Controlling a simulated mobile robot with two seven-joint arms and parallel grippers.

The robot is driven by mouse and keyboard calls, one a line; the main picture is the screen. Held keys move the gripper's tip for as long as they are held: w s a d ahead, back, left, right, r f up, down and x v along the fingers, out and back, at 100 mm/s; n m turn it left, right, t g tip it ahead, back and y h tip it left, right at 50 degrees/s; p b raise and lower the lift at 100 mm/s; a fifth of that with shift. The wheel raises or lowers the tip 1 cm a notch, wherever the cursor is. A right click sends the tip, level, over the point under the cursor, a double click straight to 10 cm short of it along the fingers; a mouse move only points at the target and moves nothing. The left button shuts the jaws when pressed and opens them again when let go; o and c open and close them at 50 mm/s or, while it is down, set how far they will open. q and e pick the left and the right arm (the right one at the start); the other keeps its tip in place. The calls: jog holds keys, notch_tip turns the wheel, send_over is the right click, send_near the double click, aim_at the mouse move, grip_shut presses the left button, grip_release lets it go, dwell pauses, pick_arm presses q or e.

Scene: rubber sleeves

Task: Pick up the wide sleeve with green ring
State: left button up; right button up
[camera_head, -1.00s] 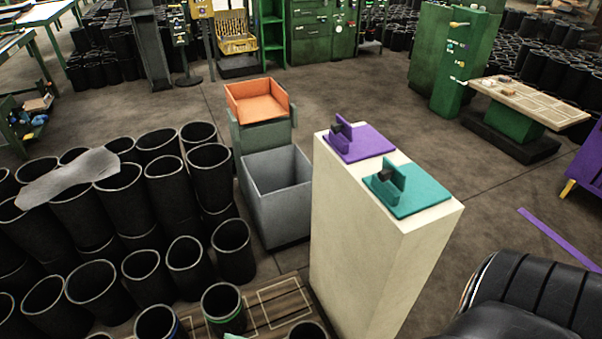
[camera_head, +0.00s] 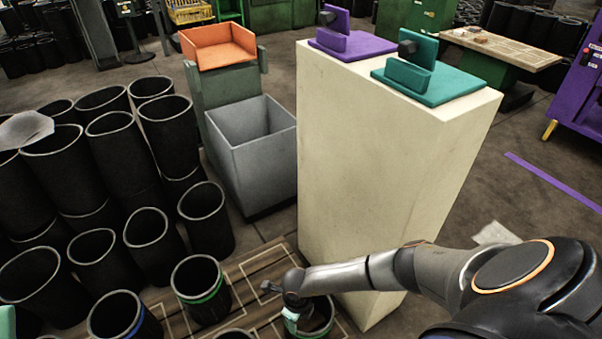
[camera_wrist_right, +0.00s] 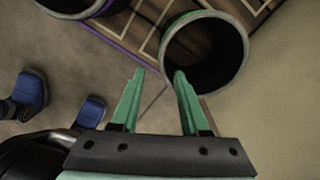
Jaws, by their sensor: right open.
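A black sleeve with a green ring (camera_head: 202,290) stands upright on the wooden pallet (camera_head: 250,272) in the head view.
A sleeve with a blue ring (camera_head: 150,326) stands left of the green-ringed one. Many black sleeves (camera_head: 165,145) crowd the left. A tall cream block (camera_head: 370,170) with purple (camera_head: 340,45) and teal (camera_head: 435,82) fixtures rises behind my right arm. A grey bin (camera_head: 255,165) stands left of it.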

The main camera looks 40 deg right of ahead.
aim_at(297, 334)
jog(key=f+b, duration=0.3)
jog(key=f, duration=0.3)
jog(key=shift+d+b, duration=0.2)
jog(key=shift+b, duration=0.15)
notch_tip(297, 334, down, 6)
jog(key=b, duration=0.5)
jog(key=shift+w+a+f, duration=0.15)
jog(key=shift+f, duration=0.05)
pick_arm(q)
notch_tip(297, 334, down, 10)
jog(key=d, duration=0.1)
jog(key=shift+w+d+g, duration=0.15)
jog(key=shift+w+g, duration=0.05)
jog(key=shift+g, duration=0.1)
pick_arm(e)
grip_shut()
jog(key=shift+r, duration=0.1)
